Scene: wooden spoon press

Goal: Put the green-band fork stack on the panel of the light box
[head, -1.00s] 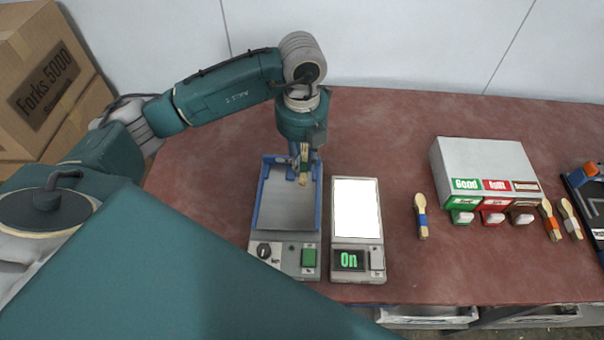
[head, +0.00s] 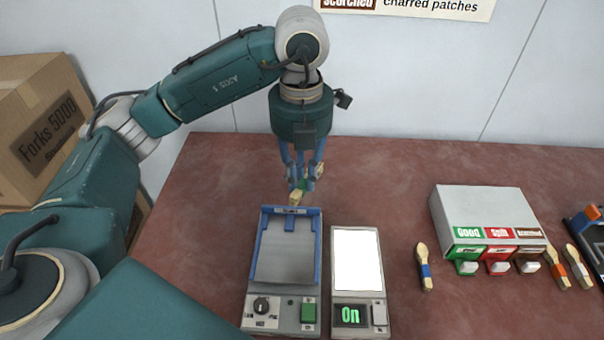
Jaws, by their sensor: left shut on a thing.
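The green-band fork stack (head: 297,196) is held in my left gripper (head: 303,184), which is shut on it. The stack hangs tilted, its pale wooden end pointing down and left, above the table behind the blue-rimmed tray device. The light box (head: 336,286) stands to the right of that device. My right gripper is not in view.
The tray device (head: 317,250) has an empty grey tray. A blue-band stack (head: 424,268) lies right of the light box. A grey box (head: 482,209) with labelled switches stands farther right, near an orange-band stack (head: 576,267) and another stack (head: 580,265). A carton (head: 45,125) is at left.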

